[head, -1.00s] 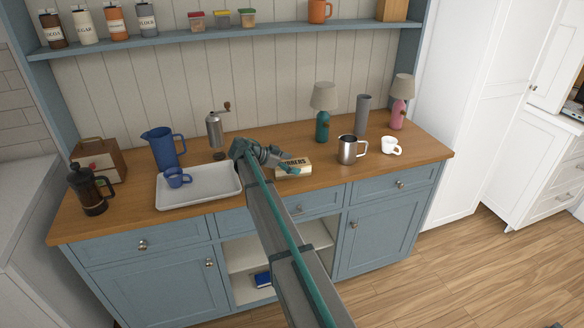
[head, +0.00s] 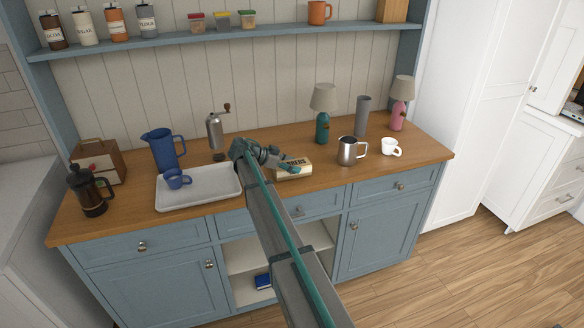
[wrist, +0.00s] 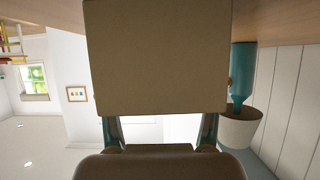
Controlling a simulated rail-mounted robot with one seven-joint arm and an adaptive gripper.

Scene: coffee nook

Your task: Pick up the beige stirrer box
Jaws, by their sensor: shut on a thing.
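The beige stirrer box (head: 294,170) is at the wooden counter's front edge, right of the tray, with dark lettering on its side. My gripper (head: 287,164) reaches it from the left and is shut on it. In the wrist view the box (wrist: 157,58) fills the upper middle as a plain beige face, with my gripper's two teal fingers (wrist: 160,131) at its lower edge. The head view does not clearly show whether the box touches the counter.
A steel mug (head: 348,150) and a white cup (head: 391,147) stand to the right. A teal lamp (head: 322,126) stands behind. A white tray (head: 205,198) with a blue cup (head: 177,179) lies left. A grinder (head: 214,130) stands behind my arm.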

